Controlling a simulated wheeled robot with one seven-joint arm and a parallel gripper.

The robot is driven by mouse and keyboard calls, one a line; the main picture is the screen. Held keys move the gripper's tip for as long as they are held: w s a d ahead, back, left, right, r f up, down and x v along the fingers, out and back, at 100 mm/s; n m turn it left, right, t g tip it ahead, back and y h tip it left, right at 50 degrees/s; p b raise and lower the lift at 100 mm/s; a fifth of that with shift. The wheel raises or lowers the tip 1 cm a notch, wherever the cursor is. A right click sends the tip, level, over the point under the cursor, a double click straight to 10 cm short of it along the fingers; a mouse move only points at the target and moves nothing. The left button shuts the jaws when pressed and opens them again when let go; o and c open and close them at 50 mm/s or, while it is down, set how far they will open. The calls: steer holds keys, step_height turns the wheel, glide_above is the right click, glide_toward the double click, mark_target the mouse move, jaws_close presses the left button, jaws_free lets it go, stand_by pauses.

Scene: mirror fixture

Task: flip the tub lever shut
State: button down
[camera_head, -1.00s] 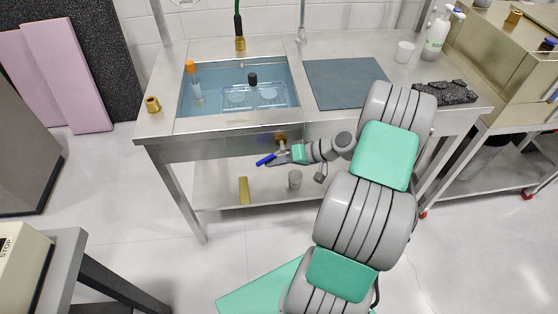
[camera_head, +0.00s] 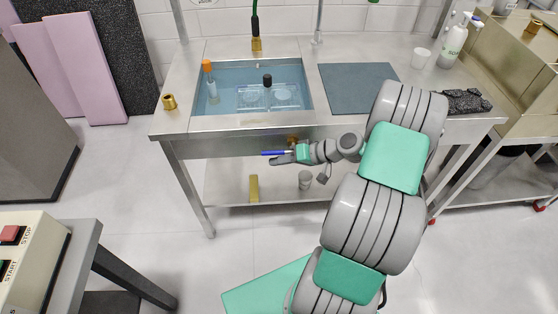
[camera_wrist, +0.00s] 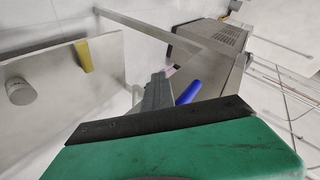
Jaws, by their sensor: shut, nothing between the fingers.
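The tub (camera_head: 235,74) is a steel basin of bluish water set in the bench top. Its lever (camera_head: 274,153) has a blue handle and sits below the tub's front edge, beside a brass valve (camera_head: 292,139). The handle lies nearly level, pointing left. My gripper (camera_head: 275,161) is shut and empty, just below and along the handle. In the wrist view the blue handle (camera_wrist: 188,92) is right of my grey fingers (camera_wrist: 157,93), very close. I cannot tell whether they touch. The lever's pivot is hidden in the wrist view.
The lower shelf (camera_head: 225,185) holds a yellow block (camera_head: 253,188) and a grey cup (camera_head: 305,180). The bench front (camera_head: 215,146) is just above my gripper. A bench leg (camera_head: 190,190) stands to the left. A control box (camera_head: 35,250) is at the lower left.

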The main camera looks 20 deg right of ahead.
steer(key=shift+w+d+r, duration=0.2)
steer(key=shift+w+r, duration=0.15)
steer(key=shift+r, duration=0.15)
step_height(320, 180, down, 6)
steer(key=b, duration=0.4)
steer(key=s+d+f, duration=0.4)
steer(key=s+d, duration=0.1)
steer(key=d, duration=0.1)
steer(key=shift+s+d+f, duration=0.15)
steer(key=shift+s+d, duration=0.05)
step_height(320, 180, up, 19)
steer(key=n+g+h+p, duration=0.2)
steer(key=g+h+p, duration=0.3)
steer(key=p, duration=0.3)
glide_above(273, 153)
steer(key=s+a, duration=0.2)
steer(key=s, duration=0.2)
steer(key=s+a+r+h+p, duration=0.2)
steer(key=s+r, duration=0.3)
steer(key=r, duration=0.3)
steer(key=s+a+r+h+p, duration=0.2)
steer(key=s+a+r+p, duration=0.1)
steer(key=r, duration=0.5)
steer(key=s+a, duration=0.1)
steer(key=s, duration=0.1)
steer(key=shift+s+a+m+t+p, duration=0.15)
steer(key=shift+s+m+t+p, duration=0.15)
steer(key=shift+s+t+p, duration=0.1)
